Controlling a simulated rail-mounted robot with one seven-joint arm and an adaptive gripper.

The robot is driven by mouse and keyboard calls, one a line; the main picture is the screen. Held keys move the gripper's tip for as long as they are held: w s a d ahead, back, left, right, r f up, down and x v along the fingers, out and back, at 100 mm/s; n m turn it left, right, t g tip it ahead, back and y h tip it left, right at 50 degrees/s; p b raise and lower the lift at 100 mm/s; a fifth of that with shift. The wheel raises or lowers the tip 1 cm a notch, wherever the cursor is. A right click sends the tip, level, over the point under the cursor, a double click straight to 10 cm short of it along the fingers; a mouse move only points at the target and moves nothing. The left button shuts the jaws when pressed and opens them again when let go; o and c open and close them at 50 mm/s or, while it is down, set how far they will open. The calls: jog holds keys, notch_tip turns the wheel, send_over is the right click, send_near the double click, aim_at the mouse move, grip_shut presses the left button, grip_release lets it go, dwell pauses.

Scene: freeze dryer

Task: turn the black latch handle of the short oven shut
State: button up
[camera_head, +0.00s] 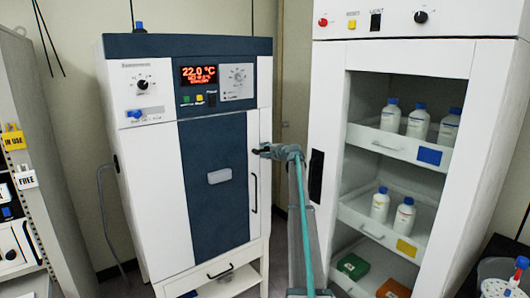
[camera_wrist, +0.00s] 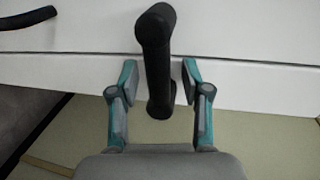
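The short oven (camera_head: 165,190) is the white and dark blue cabinet left of centre in the head view, with a red 22.0 °C display. Its black latch handle (camera_head: 261,151) is at the right edge of the front, partly hidden by my gripper (camera_head: 270,151). In the wrist view the latch handle (camera_wrist: 157,60) runs from the white front down between the fingers. My gripper (camera_wrist: 160,88) is open, one finger on each side of the handle, with narrow gaps visible. The oven door looks about flush with the body.
A slim black door handle (camera_head: 253,193) sits just below the latch; a dark bar shows top left in the wrist view. A taller white cabinet (camera_head: 330,110) with bottles on shelves stands close on the right. A grey shelf unit (camera_head: 40,190) is at the left.

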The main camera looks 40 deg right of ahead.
jog(key=shift+s, duration=0.1)
jog(key=s+r, duration=0.2)
jog(key=s, duration=0.9)
jog(key=shift+s+a+r, duration=0.15)
jog(key=shift+s+a, duration=0.05)
jog(key=shift+s, duration=0.1)
